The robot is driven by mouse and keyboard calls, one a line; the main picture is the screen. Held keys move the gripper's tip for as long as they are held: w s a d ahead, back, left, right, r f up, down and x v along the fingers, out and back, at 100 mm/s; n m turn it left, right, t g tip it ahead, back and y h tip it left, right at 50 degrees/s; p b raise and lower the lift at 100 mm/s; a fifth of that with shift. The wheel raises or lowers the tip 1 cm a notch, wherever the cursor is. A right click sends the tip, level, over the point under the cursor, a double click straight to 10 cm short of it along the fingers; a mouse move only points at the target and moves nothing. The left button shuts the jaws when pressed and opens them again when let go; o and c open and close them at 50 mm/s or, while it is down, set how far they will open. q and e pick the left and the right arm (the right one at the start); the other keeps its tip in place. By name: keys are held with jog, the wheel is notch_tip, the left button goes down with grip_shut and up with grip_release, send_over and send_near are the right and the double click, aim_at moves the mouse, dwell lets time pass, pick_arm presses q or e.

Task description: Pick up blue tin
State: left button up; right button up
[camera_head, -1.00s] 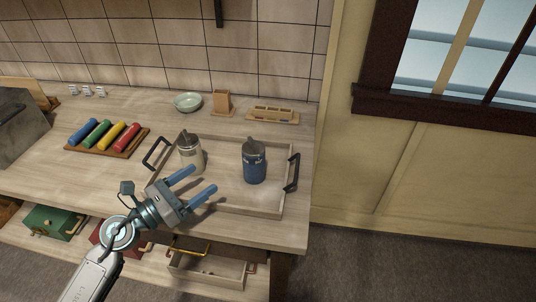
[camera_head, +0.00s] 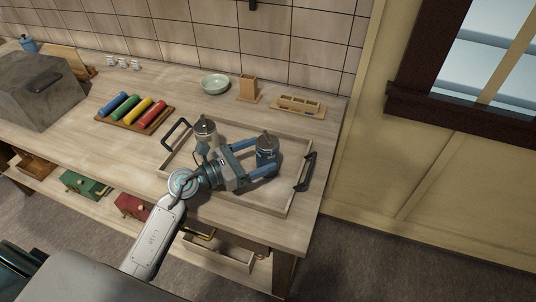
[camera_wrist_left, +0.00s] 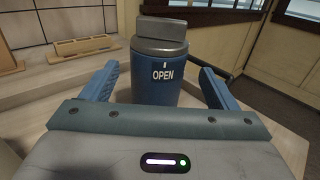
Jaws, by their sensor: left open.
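The blue tin (camera_head: 267,148) has a grey lid and stands upright in the wooden tray (camera_head: 240,205) on the counter. In the left wrist view the blue tin (camera_wrist_left: 158,72) shows the word OPEN on its side. My left gripper (camera_head: 258,158) is open, its blue fingers on either side of the tin. In the left wrist view the left gripper (camera_wrist_left: 160,85) has a gap between each finger and the tin. The tin's lower part is hidden behind the gripper. My right gripper is not seen.
A pale tin (camera_head: 205,131) stands in the tray, left of the blue one and close to my left arm. The tray has black handles (camera_head: 306,172). Coloured rollers (camera_head: 134,109) lie on a board at left. A bowl (camera_head: 215,84) and wooden holders (camera_head: 300,105) stand at the back.

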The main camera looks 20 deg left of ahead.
aim_at(273, 147)
pick_arm(q)
jog(key=shift+w+d+r+p, duration=0.25)
jog(key=shift+w+d+p, duration=0.2)
jog(key=shift+w+p, duration=0.2)
jog(key=p+x, duration=0.1)
jog(key=x, duration=0.2)
jog(key=shift+f, duration=0.1)
jog(key=shift+w+d+p, duration=0.2)
jog(key=shift+p, duration=0.1)
jog(key=shift+f, duration=0.1)
jog(key=shift+a, duration=0.1)
jog(key=c, duration=1.2)
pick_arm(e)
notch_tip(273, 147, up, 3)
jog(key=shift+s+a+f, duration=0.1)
